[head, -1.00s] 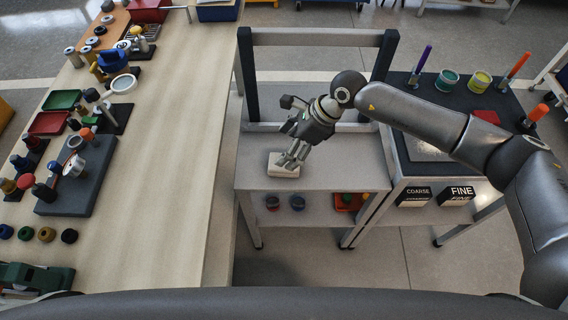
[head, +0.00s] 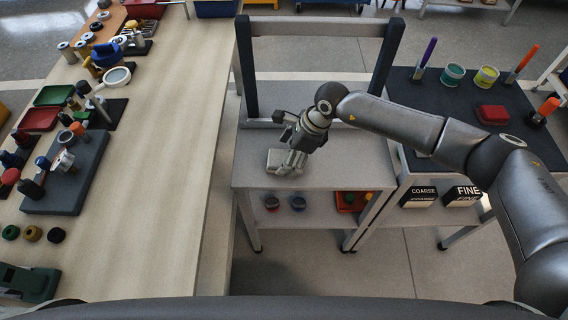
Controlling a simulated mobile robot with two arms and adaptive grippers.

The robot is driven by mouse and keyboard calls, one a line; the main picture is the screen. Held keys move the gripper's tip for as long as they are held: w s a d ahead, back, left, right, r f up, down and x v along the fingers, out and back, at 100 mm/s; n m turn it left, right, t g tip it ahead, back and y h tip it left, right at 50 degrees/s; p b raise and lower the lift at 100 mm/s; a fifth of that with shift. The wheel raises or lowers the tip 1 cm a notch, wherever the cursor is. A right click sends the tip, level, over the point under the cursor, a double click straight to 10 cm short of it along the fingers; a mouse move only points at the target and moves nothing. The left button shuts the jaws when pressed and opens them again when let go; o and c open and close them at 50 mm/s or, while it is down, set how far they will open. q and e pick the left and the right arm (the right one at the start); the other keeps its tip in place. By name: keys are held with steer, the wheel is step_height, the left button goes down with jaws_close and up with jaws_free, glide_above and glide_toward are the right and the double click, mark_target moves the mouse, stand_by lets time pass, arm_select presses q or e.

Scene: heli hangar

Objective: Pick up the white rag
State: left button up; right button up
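The white rag (head: 273,157) lies folded and flat on the left part of the grey cart top (head: 345,168). My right gripper (head: 285,168) reaches in from the right and points down at the rag. Its fingers cover the rag's right part and appear to touch it or hover just above it. Whether the fingers are closed on the rag is too small to tell. My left gripper is not in view.
A long workbench (head: 170,170) with tools and trays runs along the left. The cart has an upright frame (head: 318,28) at its back. The cart top's right half is clear.

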steer(key=shift+b+x, duration=0.4)
steer(key=shift+x, duration=0.75)
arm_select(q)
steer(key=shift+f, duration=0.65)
arm_select(e)
steer(key=shift+c, duration=0.2)
steer(key=c, duration=1)
steer(key=shift+r, duration=0.2)
